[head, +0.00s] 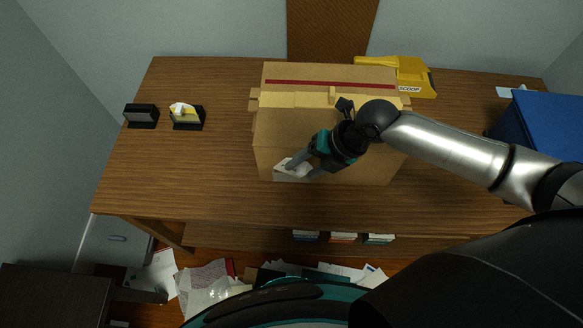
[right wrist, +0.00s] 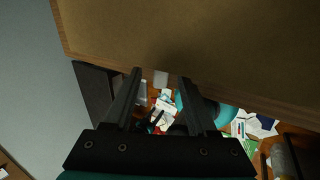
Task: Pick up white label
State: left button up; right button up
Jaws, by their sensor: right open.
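A white label (head: 281,173) shows at the lower left of the front of a cardboard box (head: 345,120) on the wooden table. My right gripper (head: 301,168) reaches down in front of the box, with its fingertips over or beside the label and partly covering it. Its fingers (right wrist: 159,76) are apart in the right wrist view. I cannot tell whether they touch the label. The label cannot be made out with certainty in the right wrist view. My left gripper is out of view.
Two small dark holders (head: 141,116) (head: 187,118) stand on the table's left, the second with yellow and white contents. A yellow SCOOP item (head: 400,76) lies behind the box, and a blue bin (head: 541,124) stands at the right. Papers (head: 207,279) litter the floor. The table's left front is clear.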

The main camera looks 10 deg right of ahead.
jog(key=shift+x, duration=0.95)
grip_shut()
